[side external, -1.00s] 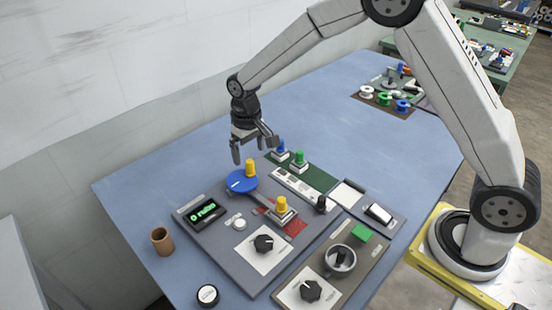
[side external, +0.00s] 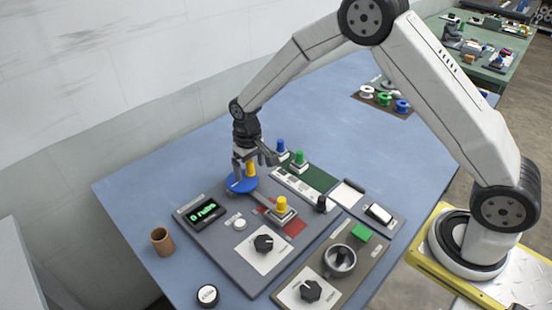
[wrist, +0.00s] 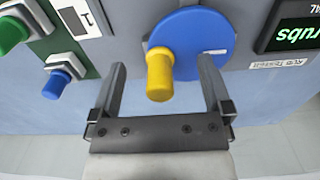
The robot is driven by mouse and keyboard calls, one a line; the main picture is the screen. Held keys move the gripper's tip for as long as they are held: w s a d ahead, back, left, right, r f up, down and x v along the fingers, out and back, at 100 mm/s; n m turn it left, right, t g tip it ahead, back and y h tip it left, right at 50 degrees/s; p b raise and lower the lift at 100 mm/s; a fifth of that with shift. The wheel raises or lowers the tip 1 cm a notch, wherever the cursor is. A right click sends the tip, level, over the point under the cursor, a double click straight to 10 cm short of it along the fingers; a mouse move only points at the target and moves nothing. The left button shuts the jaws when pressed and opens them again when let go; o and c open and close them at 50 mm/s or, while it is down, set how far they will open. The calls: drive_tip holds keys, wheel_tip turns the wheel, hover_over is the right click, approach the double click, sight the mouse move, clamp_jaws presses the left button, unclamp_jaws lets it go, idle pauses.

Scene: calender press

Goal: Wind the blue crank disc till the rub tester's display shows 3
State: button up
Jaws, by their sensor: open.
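The blue crank disc (side external: 241,186) lies on the grey rub tester panel, with a yellow knob (side external: 250,168) standing near its rim. In the wrist view the disc (wrist: 205,38) shows with its yellow knob (wrist: 160,75) between the two fingers. My gripper (side external: 250,165) is open, its fingers on either side of the yellow knob with gaps on both sides. The display (side external: 202,211) shows green text that reads "0 rubs"; in the wrist view the display (wrist: 295,28) is partly cut off and upside down.
A second yellow knob (side external: 282,206) stands on a sliding arm by a red patch. Blue (side external: 280,146) and green (side external: 300,158) knobs stand just behind. Black dials (side external: 264,243), a brown cup (side external: 162,241) and a round black-rimmed item (side external: 208,295) lie nearer the front.

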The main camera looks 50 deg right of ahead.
sight(252, 182)
drive_tip(key=c, duration=1.3)
drive_tip(key=shift+s+a, duration=0.25)
drive_tip(key=shift+s, duration=0.5)
drive_tip(key=shift+s+a, duration=0.5)
drive_tip(key=shift+a, duration=0.05)
